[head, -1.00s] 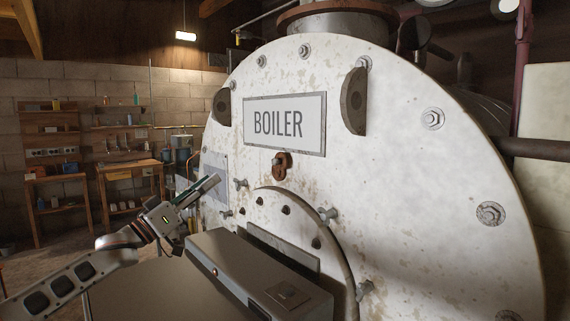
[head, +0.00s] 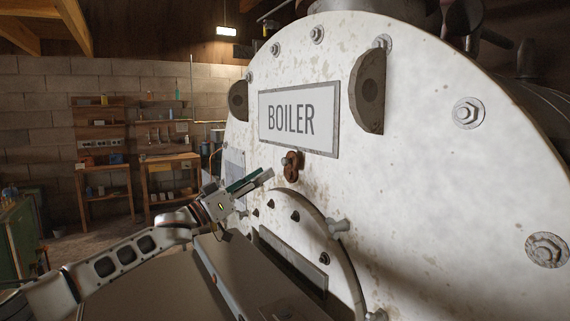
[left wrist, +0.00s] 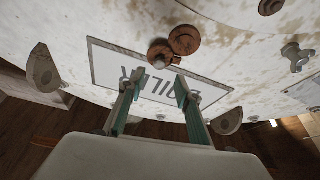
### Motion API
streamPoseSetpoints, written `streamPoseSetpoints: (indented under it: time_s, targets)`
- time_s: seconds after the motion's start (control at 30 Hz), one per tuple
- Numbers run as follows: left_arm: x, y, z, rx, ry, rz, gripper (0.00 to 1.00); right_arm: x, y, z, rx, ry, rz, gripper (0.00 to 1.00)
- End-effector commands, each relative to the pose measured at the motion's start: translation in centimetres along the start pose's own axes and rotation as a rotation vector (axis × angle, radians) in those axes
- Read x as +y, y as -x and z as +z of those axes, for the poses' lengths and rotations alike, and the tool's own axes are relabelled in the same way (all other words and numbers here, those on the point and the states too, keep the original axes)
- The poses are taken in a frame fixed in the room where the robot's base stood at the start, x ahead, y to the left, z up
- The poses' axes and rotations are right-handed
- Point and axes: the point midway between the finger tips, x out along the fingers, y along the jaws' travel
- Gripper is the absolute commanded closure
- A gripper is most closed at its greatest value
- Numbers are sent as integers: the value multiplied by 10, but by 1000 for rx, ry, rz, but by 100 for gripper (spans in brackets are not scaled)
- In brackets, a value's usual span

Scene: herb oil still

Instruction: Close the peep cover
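The peep cover (head: 292,168) is a small rusty brown fitting on the white boiler front, just below the BOILER sign. In the left wrist view it shows as two overlapping rusty round pieces, one (left wrist: 160,52) partly beside the other (left wrist: 184,40). I cannot tell for sure which one is the moving cover. My left gripper (head: 265,175) is just left of and slightly below the fitting in the head view. In the left wrist view its two fingers (left wrist: 152,84) are apart with nothing between them, and the fitting lies beyond the tips. My right gripper is not in view.
The BOILER sign (head: 300,118) sits above the fitting, with dark brackets (head: 369,92) at both sides. A round hatch with bolts (head: 338,226) sticks out below. Wooden benches (head: 170,178) and a green cabinet (head: 17,240) stand away to the left.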

Motion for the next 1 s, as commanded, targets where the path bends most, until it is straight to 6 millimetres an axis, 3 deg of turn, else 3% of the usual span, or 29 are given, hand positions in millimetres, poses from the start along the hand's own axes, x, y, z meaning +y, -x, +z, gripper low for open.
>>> streamPoseSetpoints:
  time_s: [0.3, 0.5, 1.0]
  targets:
    - [2, -43, -1, 1, 0, 3, 66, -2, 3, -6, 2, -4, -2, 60]
    - [1, -62, 0, 0, 0, 1, 66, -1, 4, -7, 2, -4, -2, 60]
    - [1, -74, -1, 1, 0, 2, 66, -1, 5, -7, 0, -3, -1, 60]
